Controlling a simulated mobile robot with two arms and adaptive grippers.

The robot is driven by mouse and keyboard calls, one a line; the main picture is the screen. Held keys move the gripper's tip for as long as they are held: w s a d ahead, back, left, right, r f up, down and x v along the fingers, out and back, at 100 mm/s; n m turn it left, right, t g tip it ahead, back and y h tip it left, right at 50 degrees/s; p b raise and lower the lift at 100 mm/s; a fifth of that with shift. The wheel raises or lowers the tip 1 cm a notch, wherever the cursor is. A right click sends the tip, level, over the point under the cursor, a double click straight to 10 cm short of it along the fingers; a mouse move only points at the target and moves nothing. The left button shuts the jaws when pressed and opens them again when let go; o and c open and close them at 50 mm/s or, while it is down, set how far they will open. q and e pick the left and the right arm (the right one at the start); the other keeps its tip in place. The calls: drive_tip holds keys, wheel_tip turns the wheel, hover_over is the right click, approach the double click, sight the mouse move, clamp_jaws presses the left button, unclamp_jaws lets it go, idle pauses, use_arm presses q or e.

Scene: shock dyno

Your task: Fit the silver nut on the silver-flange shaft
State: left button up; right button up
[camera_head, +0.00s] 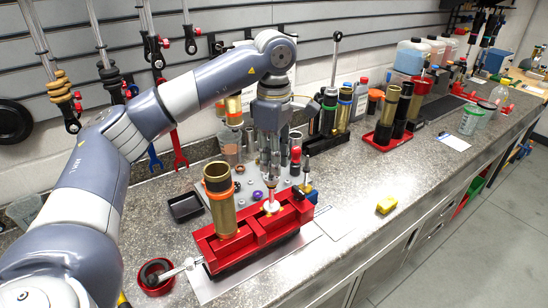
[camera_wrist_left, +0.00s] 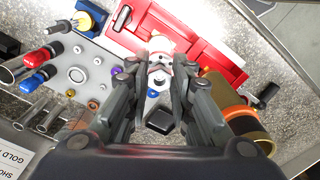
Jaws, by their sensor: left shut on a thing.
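My left gripper (camera_head: 271,187) points down over the red vise (camera_head: 222,250). In the left wrist view its fingertips (camera_wrist_left: 160,62) are closed around a small pale silver piece (camera_wrist_left: 158,77), which looks like the silver nut; the fingers hide much of it. In the head view a short pale silver upright part (camera_head: 271,207), likely the silver-flange shaft, stands in the vise just below the fingertips. I cannot tell whether the nut touches it. My right gripper is not in view.
A tall gold cylinder (camera_head: 221,205) stands upright in the vise, left of the gripper. A black tray (camera_head: 185,207) lies left. A board with small rings and sockets (camera_wrist_left: 84,68) lies behind.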

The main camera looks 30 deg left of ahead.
use_arm(q)
drive_tip(key=shift+f, duration=0.25)
drive_tip(key=shift+f+b, duration=0.45)
drive_tip(key=o, duration=0.9)
drive_tip(key=shift+o, duration=0.2)
wheel_tip(320, 180, up, 12)
idle(0.8)
